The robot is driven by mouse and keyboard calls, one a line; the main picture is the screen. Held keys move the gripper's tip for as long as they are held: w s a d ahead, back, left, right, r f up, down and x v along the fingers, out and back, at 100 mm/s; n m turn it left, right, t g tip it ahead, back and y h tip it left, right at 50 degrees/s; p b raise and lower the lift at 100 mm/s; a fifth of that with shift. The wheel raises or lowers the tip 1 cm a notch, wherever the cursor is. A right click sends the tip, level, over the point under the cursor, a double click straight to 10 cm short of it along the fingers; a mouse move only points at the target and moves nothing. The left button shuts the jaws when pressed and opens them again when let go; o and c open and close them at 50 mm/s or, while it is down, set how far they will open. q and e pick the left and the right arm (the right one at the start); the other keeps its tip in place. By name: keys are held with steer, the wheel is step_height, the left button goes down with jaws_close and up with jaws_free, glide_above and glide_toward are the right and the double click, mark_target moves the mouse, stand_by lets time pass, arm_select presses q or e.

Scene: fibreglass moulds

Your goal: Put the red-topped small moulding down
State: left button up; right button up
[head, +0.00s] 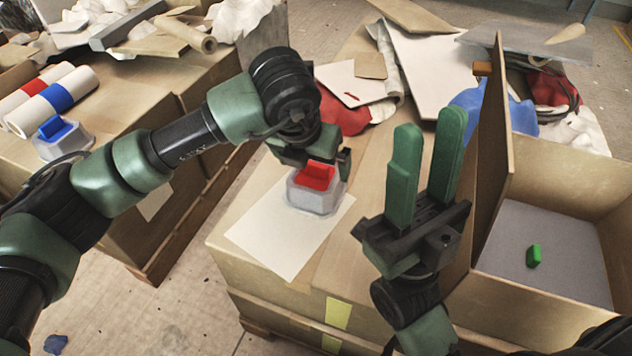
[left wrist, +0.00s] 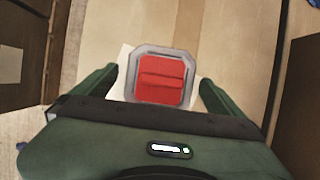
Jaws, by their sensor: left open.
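The red-topped small moulding (head: 316,191) is grey with a red block on top. It stands upright on a white sheet (head: 268,236) on the middle cardboard box. My left gripper (head: 313,168) is just above it; in the left wrist view the open fingers (left wrist: 158,90) lie on either side of the moulding (left wrist: 162,76), with gaps between. My right gripper (head: 428,165) points up in front of the box, its green fingers apart and nothing between them.
A blue-topped small moulding (head: 62,138) stands on the left box beside rolls (head: 50,98). An open carton (head: 545,265) at right holds a small green block (head: 533,256); its raised flap (head: 494,150) stands near my right gripper. Sheets and cloths (head: 400,70) clutter the back.

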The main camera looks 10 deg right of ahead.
mark_target(318, 172)
arm_select(q)
steer(key=b+x, duration=0.2)
steer(key=x, duration=0.3)
steer(key=shift+s, duration=0.1)
steer(key=shift+r, duration=0.1)
steer(key=c, duration=1.5)
